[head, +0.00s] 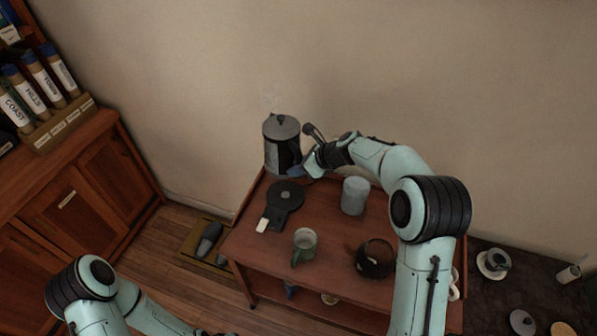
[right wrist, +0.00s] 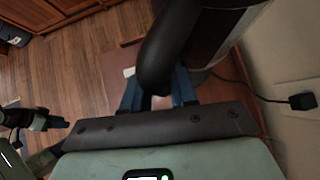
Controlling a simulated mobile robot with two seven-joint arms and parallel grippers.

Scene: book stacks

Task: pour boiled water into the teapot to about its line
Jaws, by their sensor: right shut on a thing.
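The kettle (head: 281,147), dark with a grey lid and band, is upright at the back left corner of the cart, above or just behind its round black base plate (head: 286,196). My right gripper (head: 300,170) is at its right side, shut on its black handle; the right wrist view shows the handle (right wrist: 168,55) between the blue fingers. I cannot tell how high the kettle is lifted. The dark round teapot (head: 375,259) stands at the front right of the cart; its line and contents cannot be made out. Part of my left gripper (right wrist: 48,122) seems to show at the wrist view's left edge.
The wooden cart (head: 335,225) also holds a pale canister (head: 354,196) at the back and a green-grey mug (head: 304,243) at the front. A dark table with cups (head: 494,263) is at the right. The wall is close behind the kettle.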

